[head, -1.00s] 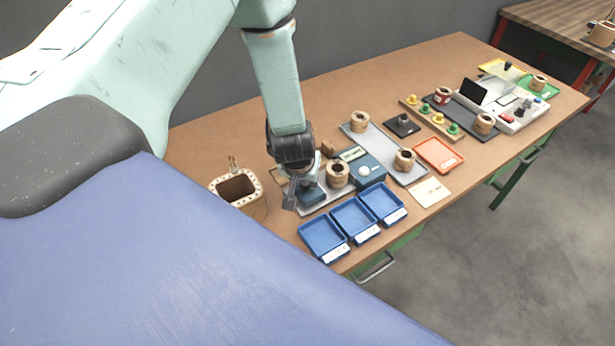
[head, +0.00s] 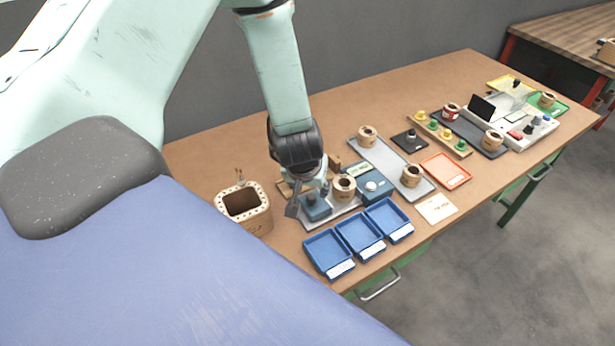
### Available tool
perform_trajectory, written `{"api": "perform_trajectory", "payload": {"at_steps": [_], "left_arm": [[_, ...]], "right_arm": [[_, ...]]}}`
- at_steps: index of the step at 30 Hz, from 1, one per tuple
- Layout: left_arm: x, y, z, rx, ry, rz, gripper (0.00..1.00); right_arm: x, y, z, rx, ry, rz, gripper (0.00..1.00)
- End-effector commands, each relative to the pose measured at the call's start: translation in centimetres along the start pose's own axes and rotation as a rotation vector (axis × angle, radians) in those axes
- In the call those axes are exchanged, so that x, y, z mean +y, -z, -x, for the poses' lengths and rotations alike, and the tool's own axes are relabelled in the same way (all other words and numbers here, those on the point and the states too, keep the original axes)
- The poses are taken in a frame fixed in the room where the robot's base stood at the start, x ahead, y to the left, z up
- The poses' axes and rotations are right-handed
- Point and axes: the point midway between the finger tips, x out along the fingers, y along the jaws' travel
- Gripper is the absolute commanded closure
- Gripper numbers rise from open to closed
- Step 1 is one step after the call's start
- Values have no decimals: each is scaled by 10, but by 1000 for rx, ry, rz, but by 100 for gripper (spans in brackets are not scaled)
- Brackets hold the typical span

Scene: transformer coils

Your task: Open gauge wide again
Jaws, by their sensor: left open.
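The gauge is a grey base plate (head: 333,217) with a blue housing (head: 374,187) bearing a small display and a round pale knob. A smaller blue block (head: 316,209) stands on the plate's left end. A wound coil (head: 344,188) stands between block and housing, with a narrow gap visible to the block. My left gripper (head: 308,199) points down at the small block, open, with one dark finger on the block's left side. The other finger is partly hidden, and I cannot tell whether either touches the block. My right gripper is out of view.
Three blue trays (head: 361,237) lie in front of the gauge. A wooden bin (head: 244,207) stands to its left. A grey strip (head: 388,165) with two coils lies behind right, near an orange tray (head: 446,170) and a white card (head: 436,208). The back left tabletop is clear.

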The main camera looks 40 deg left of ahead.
Motion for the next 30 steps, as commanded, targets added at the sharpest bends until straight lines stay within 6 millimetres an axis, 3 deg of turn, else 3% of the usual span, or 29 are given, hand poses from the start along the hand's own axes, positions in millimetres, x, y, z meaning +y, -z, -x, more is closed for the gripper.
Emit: {"api": "perform_trajectory", "payload": {"at_steps": [6, 12, 30], "left_arm": [[0, 1, 40, 3, -2, 4, 54], [0, 1, 62, 3, -1, 1, 54], [-1, 0, 69, 1, 0, 1, 54]], "right_arm": [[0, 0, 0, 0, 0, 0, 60], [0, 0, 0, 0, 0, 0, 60], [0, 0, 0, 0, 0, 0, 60]]}}
